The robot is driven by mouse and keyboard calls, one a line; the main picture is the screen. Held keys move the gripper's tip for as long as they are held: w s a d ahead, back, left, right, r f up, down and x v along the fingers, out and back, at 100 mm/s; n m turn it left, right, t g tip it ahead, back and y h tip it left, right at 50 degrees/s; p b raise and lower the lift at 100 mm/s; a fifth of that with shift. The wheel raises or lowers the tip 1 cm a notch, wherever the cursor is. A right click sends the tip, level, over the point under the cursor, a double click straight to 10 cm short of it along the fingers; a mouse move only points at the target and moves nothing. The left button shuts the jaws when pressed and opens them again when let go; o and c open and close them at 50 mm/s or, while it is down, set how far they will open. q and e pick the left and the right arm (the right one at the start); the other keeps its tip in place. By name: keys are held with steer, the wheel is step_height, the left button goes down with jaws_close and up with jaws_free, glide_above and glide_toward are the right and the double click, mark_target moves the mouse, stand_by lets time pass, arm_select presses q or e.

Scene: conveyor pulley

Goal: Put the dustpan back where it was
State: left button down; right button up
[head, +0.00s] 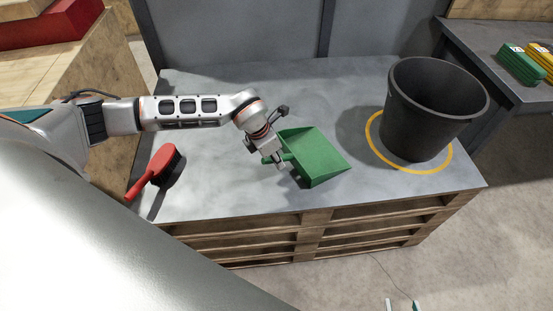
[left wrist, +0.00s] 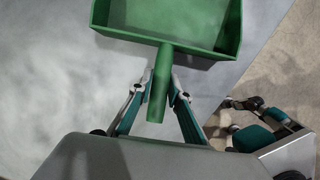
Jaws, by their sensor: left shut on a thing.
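The green dustpan (head: 318,158) is over the middle of the grey table top (head: 230,195); I cannot tell whether it touches the surface. My left gripper (head: 274,160) comes in from the left and is shut on the dustpan's handle. In the left wrist view the handle (left wrist: 158,90) lies between the two fingers of my left gripper (left wrist: 160,88), and the green pan extends beyond them. My right gripper is not clearly seen in the head view.
A red brush (head: 150,172) lies on the left of the table. A black bin (head: 425,110) stands inside a yellow ring (head: 440,168) at the right. Another table at the far right holds green (head: 520,66) and yellow items.

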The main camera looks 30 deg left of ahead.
arm_select(q)
steer(key=c, duration=1.9)
jaws_free()
